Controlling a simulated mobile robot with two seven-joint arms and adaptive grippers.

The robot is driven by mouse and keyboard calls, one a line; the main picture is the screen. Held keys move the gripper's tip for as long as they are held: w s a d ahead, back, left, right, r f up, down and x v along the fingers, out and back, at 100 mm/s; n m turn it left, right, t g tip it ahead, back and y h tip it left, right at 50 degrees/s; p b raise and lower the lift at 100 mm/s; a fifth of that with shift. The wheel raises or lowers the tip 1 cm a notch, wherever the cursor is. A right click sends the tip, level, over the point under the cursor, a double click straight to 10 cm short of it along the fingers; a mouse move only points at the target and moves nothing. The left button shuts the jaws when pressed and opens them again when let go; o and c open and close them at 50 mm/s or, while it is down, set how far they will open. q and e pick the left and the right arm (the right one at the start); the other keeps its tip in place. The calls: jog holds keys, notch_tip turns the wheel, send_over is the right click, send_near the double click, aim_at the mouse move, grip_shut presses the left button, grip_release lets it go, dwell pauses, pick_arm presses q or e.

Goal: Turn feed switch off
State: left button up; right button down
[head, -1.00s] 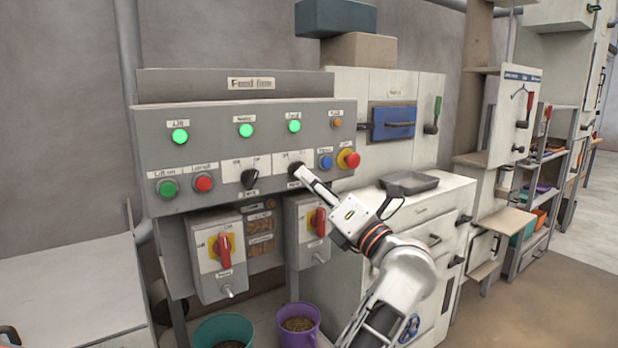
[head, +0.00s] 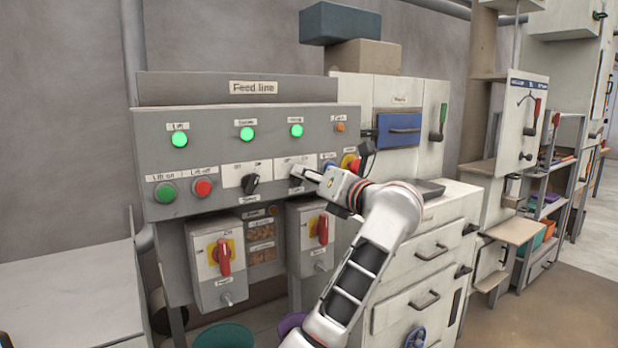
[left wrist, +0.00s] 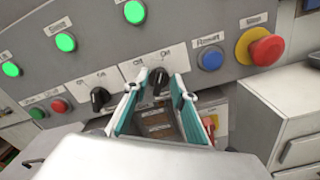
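The grey control panel (head: 240,150) carries two black rotary switches on white plates. In the head view the gripper (head: 306,174) covers most of the knob. The knob's exact direction is unclear. The rightmost green lamp (head: 296,131), above it, is lit. My right gripper is not in view.
The other black rotary switch (head: 250,184) is just left. A blue button (left wrist: 210,58) and a red emergency knob (left wrist: 266,47) sit close on the right. Red-handled switch boxes (head: 217,262) hang below. Cabinets (head: 430,260) stand at the right.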

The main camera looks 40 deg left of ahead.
pick_arm(q)
jog(key=shift+a, duration=0.1)
grip_shut()
jog(key=shift+s+a+n+b, duration=0.15)
jog(key=shift+n+b, duration=0.8)
jog(key=shift+n, duration=2.05)
jog(key=shift+s+n+b, duration=0.25)
jog(key=shift+n+b, duration=0.65)
jog(key=shift+n, duration=2.1)
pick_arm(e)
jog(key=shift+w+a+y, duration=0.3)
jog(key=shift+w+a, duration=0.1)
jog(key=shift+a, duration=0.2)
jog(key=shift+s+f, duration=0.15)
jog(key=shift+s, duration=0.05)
pick_arm(q)
grip_release()
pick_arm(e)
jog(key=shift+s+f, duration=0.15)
